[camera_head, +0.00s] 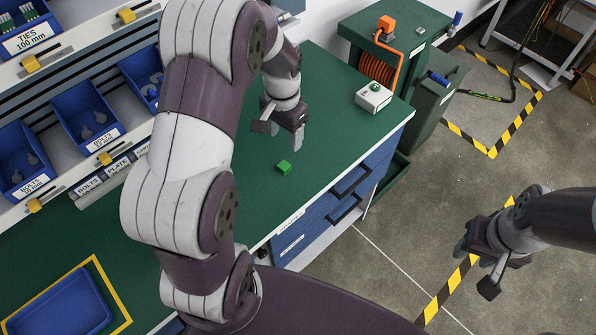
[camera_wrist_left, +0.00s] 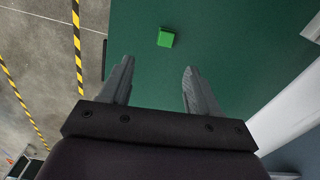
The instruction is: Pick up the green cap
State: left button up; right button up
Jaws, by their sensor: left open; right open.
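The green cap (camera_head: 284,167) is a small bright green block lying on the green bench top, near its front edge. It also shows in the left wrist view (camera_wrist_left: 165,38), beyond the fingertips and roughly between their lines. My left gripper (camera_head: 283,137) is open and empty above the bench, a little behind the cap and apart from it. In the left wrist view its two fingers (camera_wrist_left: 157,68) stand wide apart. My right gripper (camera_head: 474,268) is open and empty over the floor at the right, away from the bench.
Blue bins of bolts (camera_head: 88,110) stand on a rack at the left. A blue tray (camera_head: 62,308) sits in a yellow outline at the lower left. A white box with a green button (camera_head: 373,97) stands at the back right of the bench. Bench around the cap is clear.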

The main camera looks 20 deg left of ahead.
aim_at(284, 165)
pick_arm(q)
jog(key=f+p, duration=0.1)
jog(key=f, duration=0.3)
jog(key=a+f, duration=0.1)
jog(key=f, duration=0.4)
jog(key=f+p, duration=0.1)
jog(key=f, duration=0.3)
jog(key=shift+w+a+f+p, duration=0.15)
jog(key=shift+w+p, duration=0.2)
jog(key=c, duration=1.1)
